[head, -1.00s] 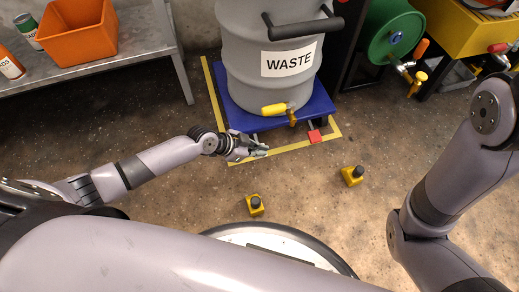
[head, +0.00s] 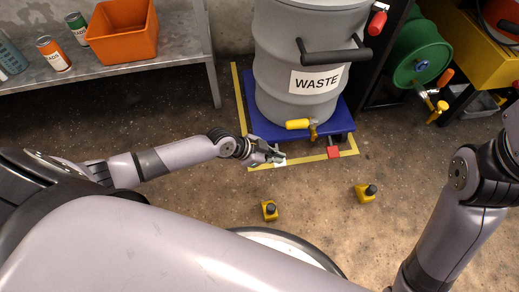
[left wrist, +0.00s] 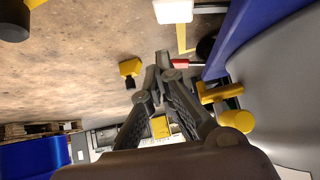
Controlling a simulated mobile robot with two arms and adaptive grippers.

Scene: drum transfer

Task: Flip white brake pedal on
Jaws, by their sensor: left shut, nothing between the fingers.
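The white brake pedal (head: 280,164) shows at the front left of the blue dolly (head: 262,124), partly covered by my left gripper. In the left wrist view a white block, which looks like this pedal (left wrist: 173,11), is at the top edge, beyond my fingertips. My left gripper (head: 279,157) is shut and empty, just over the pedal in the head view; I cannot tell whether it touches it. Its closed fingers (left wrist: 163,62) also show in the left wrist view. A red pedal (head: 333,152) is at the dolly's front right. My right gripper is out of view.
The grey WASTE drum (head: 290,55) stands on the dolly, with a yellow-handled tap (head: 298,124) above its front edge. Yellow tape (head: 347,152) marks the floor around it. Two yellow blocks with black knobs (head: 270,211) (head: 366,193) stand on the open floor in front.

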